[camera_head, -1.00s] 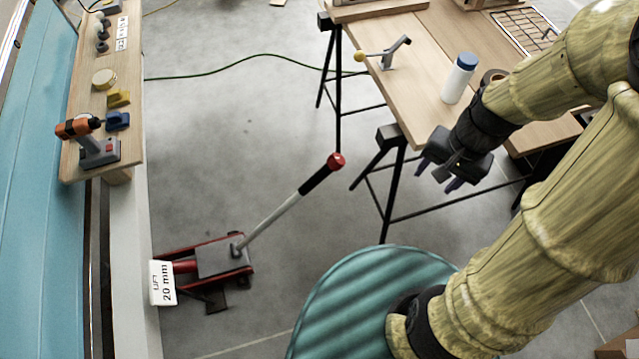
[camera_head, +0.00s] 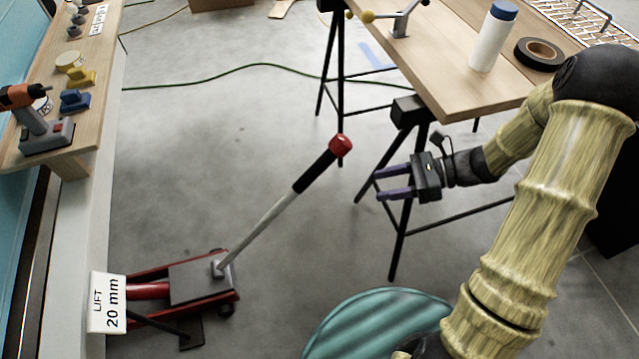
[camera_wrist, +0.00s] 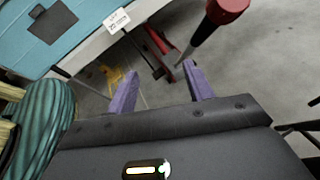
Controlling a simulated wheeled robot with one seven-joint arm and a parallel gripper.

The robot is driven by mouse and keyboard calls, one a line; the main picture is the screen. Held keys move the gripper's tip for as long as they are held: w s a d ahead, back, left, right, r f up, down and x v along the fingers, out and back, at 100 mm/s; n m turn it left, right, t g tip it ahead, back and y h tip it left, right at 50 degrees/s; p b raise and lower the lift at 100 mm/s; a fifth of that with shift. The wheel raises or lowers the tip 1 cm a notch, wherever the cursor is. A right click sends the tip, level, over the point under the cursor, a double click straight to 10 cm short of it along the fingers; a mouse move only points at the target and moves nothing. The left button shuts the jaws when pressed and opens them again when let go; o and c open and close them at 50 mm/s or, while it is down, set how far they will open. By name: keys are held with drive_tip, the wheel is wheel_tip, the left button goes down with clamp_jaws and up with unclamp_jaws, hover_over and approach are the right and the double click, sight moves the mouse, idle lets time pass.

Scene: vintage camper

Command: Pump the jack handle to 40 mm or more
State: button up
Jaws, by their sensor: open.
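The red floor jack (camera_head: 190,282) stands on the grey floor at the lower left, by the camper's side. Its handle (camera_head: 268,218) slants up to the right, with a black grip and a red knob (camera_head: 340,146) at the end. A white sign (camera_head: 108,303) at the jack reads "LIFT 20 mm". My gripper (camera_head: 378,185) is open and empty, pointing left, to the right of the knob and apart from it. In the wrist view the red knob (camera_wrist: 228,8) shows at the top, beyond the open fingers (camera_wrist: 160,88); the jack (camera_wrist: 160,50) lies farther off.
A wooden worktable (camera_head: 440,60) on black trestles stands behind my gripper, holding a white bottle (camera_head: 492,40) and a roll of tape (camera_head: 538,54). A trestle leg is close to my gripper. A shelf (camera_head: 75,150) with a drill runs along the left. A green hose (camera_head: 230,72) crosses the open floor.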

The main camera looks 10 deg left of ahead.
sight(319, 168)
drive_tip(key=w+f+m+t+y+b, duration=0.3)
drive_tip(key=w+f+m+y+b, duration=0.1)
drive_tip(key=w+f+m+b, duration=0.1)
wheel_tip(319, 168, down, 3)
drive_tip(key=shift+w+d+r+b, duration=0.2)
drive_tip(key=shift+w+d+b, duration=0.05)
drive_tip(key=shift+w+b, duration=0.3)
drive_tip(key=a+b, duration=0.5)
drive_tip(key=a, duration=1.1)
drive_tip(key=shift+s+a+f, duration=0.1)
drive_tip(key=shift+f, duration=0.05)
drive_tip(key=shift+a+b, duration=0.35)
drive_tip(key=shift+a, duration=0.3)
drive_tip(key=shift+r, duration=0.2)
clamp_jaws()
